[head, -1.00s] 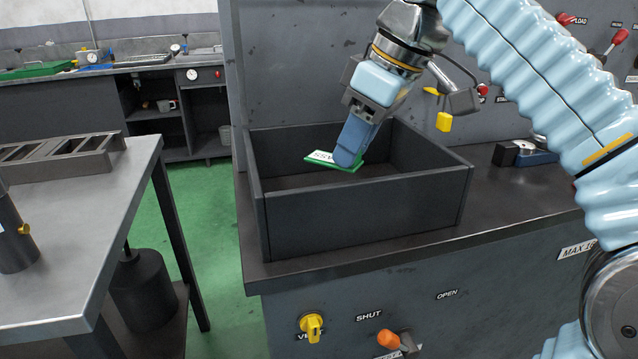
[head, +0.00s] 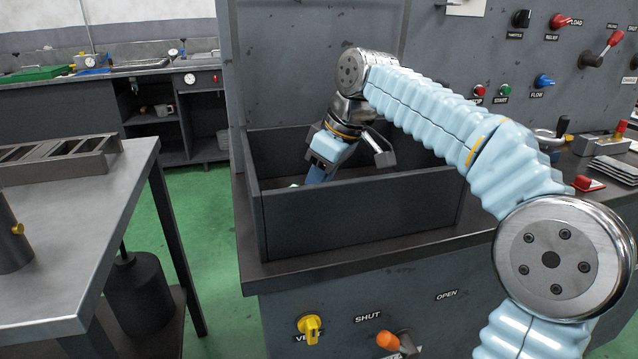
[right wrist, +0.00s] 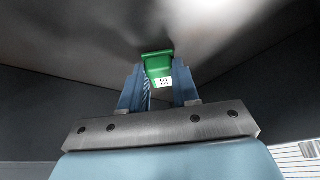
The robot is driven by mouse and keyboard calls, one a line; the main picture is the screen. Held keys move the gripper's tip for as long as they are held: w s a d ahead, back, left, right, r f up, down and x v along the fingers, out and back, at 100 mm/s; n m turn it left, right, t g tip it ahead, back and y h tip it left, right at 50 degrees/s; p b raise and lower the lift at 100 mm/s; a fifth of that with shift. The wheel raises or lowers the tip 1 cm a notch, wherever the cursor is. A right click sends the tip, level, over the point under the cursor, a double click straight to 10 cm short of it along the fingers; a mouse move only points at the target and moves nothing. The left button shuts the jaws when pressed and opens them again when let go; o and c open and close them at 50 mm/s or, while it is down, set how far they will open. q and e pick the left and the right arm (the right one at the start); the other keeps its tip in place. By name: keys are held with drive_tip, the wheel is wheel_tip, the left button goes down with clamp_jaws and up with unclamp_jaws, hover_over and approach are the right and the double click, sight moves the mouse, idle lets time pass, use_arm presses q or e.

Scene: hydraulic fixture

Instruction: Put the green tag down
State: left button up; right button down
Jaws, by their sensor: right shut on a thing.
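The dark open-topped box (head: 360,215) stands on the bench. My right gripper (head: 315,177) reaches down inside it near its left end, with the fingertips partly hidden by the front wall. In the right wrist view the green tag (right wrist: 157,62) sits between the two blue fingertips of this gripper (right wrist: 158,80), which is shut on it. A small white patch with marks shows on the tag. In the head view only a pale sliver of the tag (head: 294,186) shows above the wall. Whether the tag touches the box floor cannot be told. My left gripper is not in view.
A control panel with knobs and levers (head: 545,81) rises behind the bench. A red-handled item (head: 588,184) and stacked plates (head: 613,169) lie to the right of the box. A steel table (head: 80,235) stands at left, across a green floor gap.

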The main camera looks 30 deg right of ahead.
drive_tip(key=shift+f, duration=0.1)
drive_tip(key=shift+f, duration=0.15)
drive_tip(key=c, duration=0.8)
unclamp_jaws()
drive_tip(key=shift+r, duration=0.3)
drive_tip(key=p+v, duration=0.2)
drive_tip(key=v, duration=0.9)
drive_tip(key=shift+s+d+r, duration=0.1)
drive_tip(key=shift+d+r, duration=0.05)
drive_tip(key=shift+r, duration=0.25)
